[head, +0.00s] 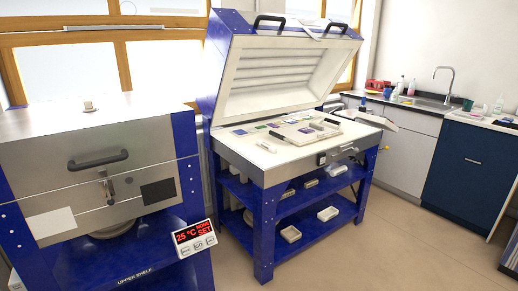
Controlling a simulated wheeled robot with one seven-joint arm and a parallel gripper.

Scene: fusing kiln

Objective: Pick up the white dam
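A small white bar (266,147), which looks like the white dam, lies on the pale bed (250,158) of the open kiln, near its front left. It is small in the picture and its exact shape is hard to make out. To its right is a pale slab (297,139) with coloured glass pieces on it and dark bars at its edges. My gripper is not seen in the head view.
The kiln's lid (285,72) stands raised on a blue frame. Its lower shelves hold several pale blocks or trays (328,213). A closed kiln (100,160) with a red-lit controller (194,236) stands at left. Floor (390,235) is clear at front right.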

